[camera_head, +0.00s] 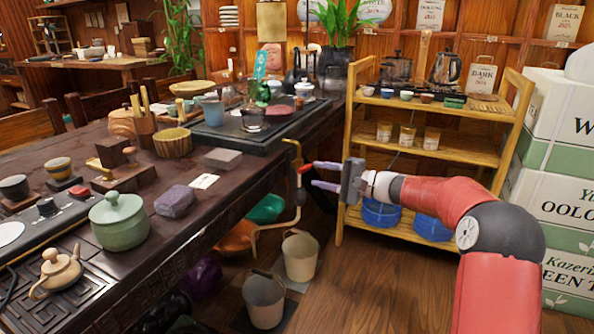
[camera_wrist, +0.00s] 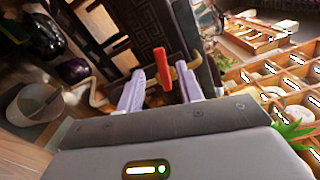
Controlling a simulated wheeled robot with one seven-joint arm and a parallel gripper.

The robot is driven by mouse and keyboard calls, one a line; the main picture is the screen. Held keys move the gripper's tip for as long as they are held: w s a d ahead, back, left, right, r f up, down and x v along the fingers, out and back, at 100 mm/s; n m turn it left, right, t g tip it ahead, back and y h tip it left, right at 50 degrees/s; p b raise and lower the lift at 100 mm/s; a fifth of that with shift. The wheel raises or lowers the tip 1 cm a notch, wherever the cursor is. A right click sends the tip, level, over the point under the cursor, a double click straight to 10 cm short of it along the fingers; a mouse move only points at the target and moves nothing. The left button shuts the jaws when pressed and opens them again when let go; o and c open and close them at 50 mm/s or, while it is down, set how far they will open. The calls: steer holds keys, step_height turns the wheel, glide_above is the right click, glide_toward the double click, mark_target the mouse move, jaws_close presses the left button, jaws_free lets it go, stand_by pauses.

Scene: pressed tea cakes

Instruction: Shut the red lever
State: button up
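The red lever (camera_head: 305,169) sits on a brass pipe (camera_head: 299,205) that runs down beside the dark table's right edge. In the wrist view the red lever (camera_wrist: 162,68) stands upright in the picture, between the two pale purple fingers and near their tips. My gripper (camera_head: 314,174) is open and reaches left toward the lever, with its fingertips just right of it in the head view. The wrist view shows the open gripper (camera_wrist: 158,80) with a gap on both sides of the lever. I cannot tell whether either finger touches it. The pipe (camera_wrist: 187,65) passes behind the fingers.
Two buckets (camera_head: 300,257) (camera_head: 264,300) stand on the floor below the pipe. The dark table (camera_head: 172,240) holds teaware, including a green pot (camera_head: 119,222). A wooden shelf (camera_head: 450,150) stands behind my gripper, and stacked boxes (camera_head: 562,190) are at the right.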

mark_target(305, 170)
steer(key=shift+w+a, duration=0.15)
steer(key=shift+w, duration=0.1)
steer(key=p+x, duration=0.1)
steer(key=x, duration=0.6)
steer(key=shift+a, duration=0.1)
